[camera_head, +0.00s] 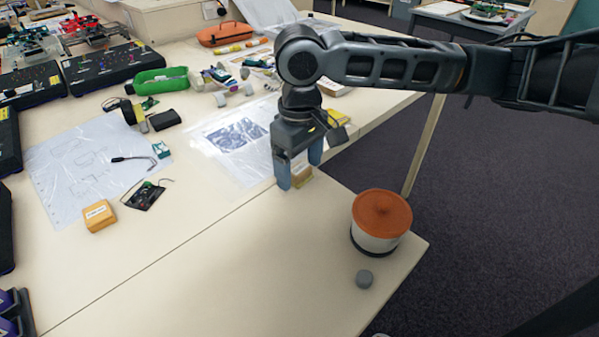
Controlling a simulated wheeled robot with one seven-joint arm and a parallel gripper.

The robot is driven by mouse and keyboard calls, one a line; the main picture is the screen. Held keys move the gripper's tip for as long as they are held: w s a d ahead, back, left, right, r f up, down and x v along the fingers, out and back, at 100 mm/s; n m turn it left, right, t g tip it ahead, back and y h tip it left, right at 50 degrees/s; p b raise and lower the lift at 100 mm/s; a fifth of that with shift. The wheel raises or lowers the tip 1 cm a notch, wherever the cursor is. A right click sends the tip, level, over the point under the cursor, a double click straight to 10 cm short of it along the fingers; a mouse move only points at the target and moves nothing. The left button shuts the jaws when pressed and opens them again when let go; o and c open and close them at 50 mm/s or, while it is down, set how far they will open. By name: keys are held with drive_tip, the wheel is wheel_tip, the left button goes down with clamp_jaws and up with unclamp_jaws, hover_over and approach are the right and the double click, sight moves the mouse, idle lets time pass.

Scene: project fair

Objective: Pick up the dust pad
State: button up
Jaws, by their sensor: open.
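My gripper (300,174) points down over the table near its right side, with its two blue-grey fingers apart. A similar yellow-orange block with a pale label (99,216) lies on the left of the table, well away from my gripper. No readable label shows which one is the dust pad.
Printed sheets (85,165), a green case (163,80) and small electronics crowd the left and back. The front middle table is clear.

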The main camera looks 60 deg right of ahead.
drive_tip(key=shift+f, duration=0.3)
drive_tip(key=shift+c, duration=0.4)
drive_tip(key=c, duration=1)
